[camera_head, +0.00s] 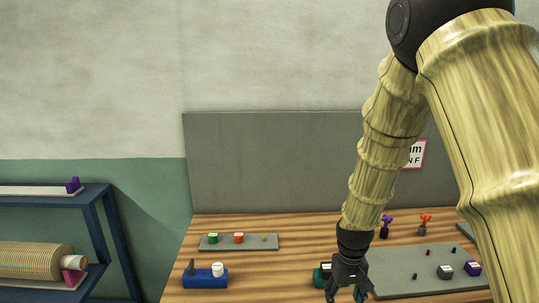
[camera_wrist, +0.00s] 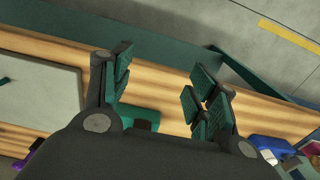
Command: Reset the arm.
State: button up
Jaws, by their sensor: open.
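My gripper (camera_head: 346,291) hangs at the end of my arm over the front part of the wooden table (camera_head: 300,255). In the wrist view my gripper (camera_wrist: 160,85) has its two green-padded fingers wide apart, with only table surface showing between them. A green block (camera_wrist: 138,117) lies on the table below and partly behind the gripper body; in the head view it shows just left of the gripper (camera_head: 319,278). My arm stays bent down from the upper right of the head view and covers part of the table and back panel.
A grey tray (camera_head: 405,263) with small parts and a grey and a purple block lies right of my gripper. A blue holder (camera_head: 204,279) and a small grey tray (camera_head: 252,243) lie left. A grey panel (camera_head: 270,160) stands behind. A blue rack (camera_head: 97,205) stands far left.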

jog(key=s+d+f, duration=0.1)
jog(key=s+f, duration=0.6)
jog(key=f, duration=0.3)
jog(key=s+d+f, duration=0.1)
jog(key=s+f, duration=0.7)
jog(key=f, duration=0.3)
jog(key=s+f, duration=0.4)
jog(key=s, duration=0.5)
jog(key=s+f+b, duration=0.1)
jog(key=s+f, duration=0.4)
jog(key=s, duration=0.5)
jog(key=shift+d+m, duration=0.25)
jog(key=shift+m, duration=0.05)
